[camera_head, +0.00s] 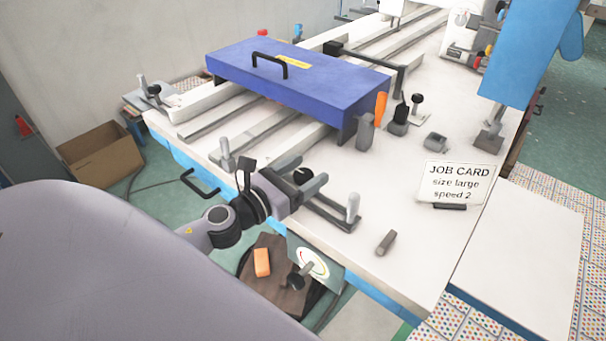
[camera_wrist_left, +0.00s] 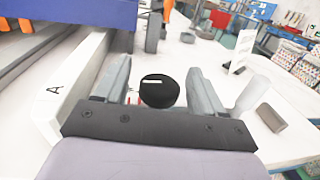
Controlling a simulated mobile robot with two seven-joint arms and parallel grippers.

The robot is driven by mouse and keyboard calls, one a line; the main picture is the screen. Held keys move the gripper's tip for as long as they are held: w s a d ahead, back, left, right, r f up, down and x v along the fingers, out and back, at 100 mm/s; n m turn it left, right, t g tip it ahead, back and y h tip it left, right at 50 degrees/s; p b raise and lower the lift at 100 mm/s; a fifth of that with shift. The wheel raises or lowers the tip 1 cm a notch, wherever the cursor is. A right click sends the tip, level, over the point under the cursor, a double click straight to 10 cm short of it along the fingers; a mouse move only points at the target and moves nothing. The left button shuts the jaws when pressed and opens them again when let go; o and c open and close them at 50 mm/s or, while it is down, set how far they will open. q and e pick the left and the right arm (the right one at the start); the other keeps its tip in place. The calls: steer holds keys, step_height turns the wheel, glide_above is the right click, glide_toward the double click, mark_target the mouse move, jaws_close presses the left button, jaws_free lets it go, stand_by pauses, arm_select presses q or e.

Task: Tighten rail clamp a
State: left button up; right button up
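My left gripper (camera_head: 307,172) is over the near part of the white table, with its fingers open. A round black knob (camera_head: 303,175) with a white mark sits between the fingers. In the left wrist view the knob (camera_wrist_left: 159,91) shows a narrow gap to the finger on each side, so the fingers are around it but do not appear to press on it. A white rail marked "A" (camera_wrist_left: 63,85) runs just left of the gripper there. The knob's base is mostly hidden by the gripper. My right gripper is not in view.
A blue cover (camera_head: 300,78) with a black handle lies over the rails. A pale peg (camera_head: 353,207) on a dark bar and a loose grey cylinder (camera_head: 386,242) are right of the gripper. An orange-handled tool (camera_head: 381,108) and a job card (camera_head: 458,184) stand farther off.

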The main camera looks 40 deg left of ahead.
mark_target(296, 180)
arm_select(q)
steer(key=shift+s+f, duration=0.1)
steer(key=shift+f, duration=0.05)
steer(key=shift+s, duration=0.4)
steer(key=s+b, duration=0.1)
steer(key=s, duration=0.1)
steer(key=s+a+b, duration=0.1)
steer(key=s, duration=0.1)
steer(key=shift+s, duration=0.35)
steer(key=shift+s+a, duration=0.2)
steer(key=shift+s, duration=0.5)
steer(key=shift+s, duration=0.1)
